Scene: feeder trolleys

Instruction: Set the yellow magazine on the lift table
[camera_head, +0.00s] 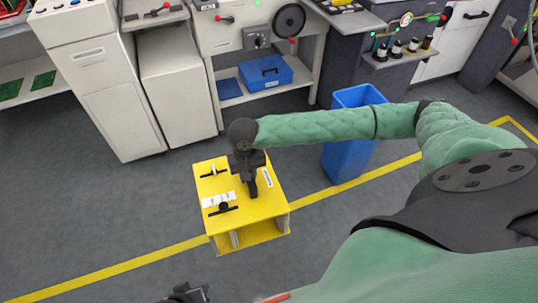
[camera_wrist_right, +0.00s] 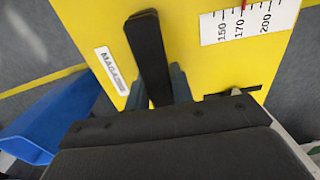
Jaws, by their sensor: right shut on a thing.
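The yellow magazine (camera_head: 252,212) is a box with a yellow top plate, a yellow bottom plate and pale uprights between them. My right gripper (camera_head: 248,182) comes down from above and is shut on the dark handle on its top. In the right wrist view the fingers (camera_wrist_right: 158,90) are on either side of the black handle (camera_wrist_right: 148,45), and the magazine's top (camera_wrist_right: 90,25) fills the upper part. Whether its bottom touches the floor is not clear. My left gripper (camera_head: 187,293) is only partly in view at the bottom edge. I cannot identify a lift table.
A blue bin (camera_head: 345,158) stands right of the magazine and behind my right forearm. Cream cabinets (camera_head: 175,80) and a machine with a shelf holding a blue case (camera_head: 266,74) line the back. A yellow floor line (camera_head: 115,270) runs past. Grey floor at left is clear.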

